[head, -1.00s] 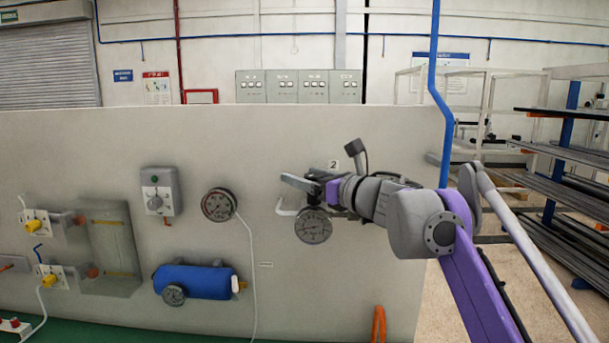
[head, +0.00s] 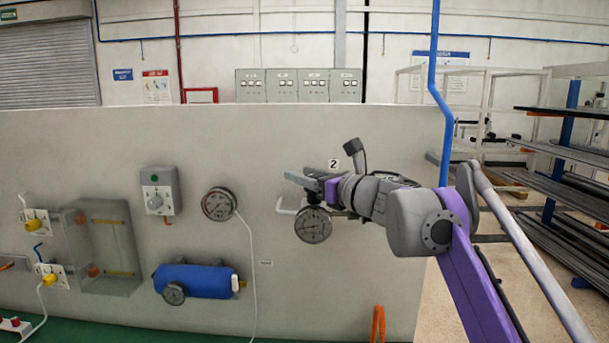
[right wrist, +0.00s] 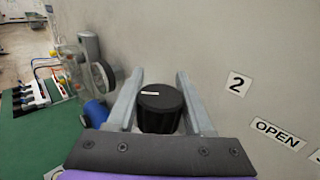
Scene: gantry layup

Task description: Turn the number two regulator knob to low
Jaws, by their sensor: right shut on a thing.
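The number two regulator knob (right wrist: 161,110) is a black ribbed cap with a short white mark on its top, toward the left in the right wrist view. My right gripper (right wrist: 160,82) has one finger on each side of the knob and is shut on it. In the head view my right gripper (head: 308,180) is at the panel, just left of the "2" label (head: 333,163), and hides the knob. The "2" label (right wrist: 239,84) also shows in the right wrist view, near an "OPEN" label (right wrist: 278,134). My left gripper is not in view.
A round gauge (head: 313,225) hangs just below my right gripper. Another gauge (head: 218,204), a grey switch box (head: 160,191) and a blue cylinder (head: 200,281) are on the panel (head: 260,140) to the left. Racks (head: 560,150) stand at the right.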

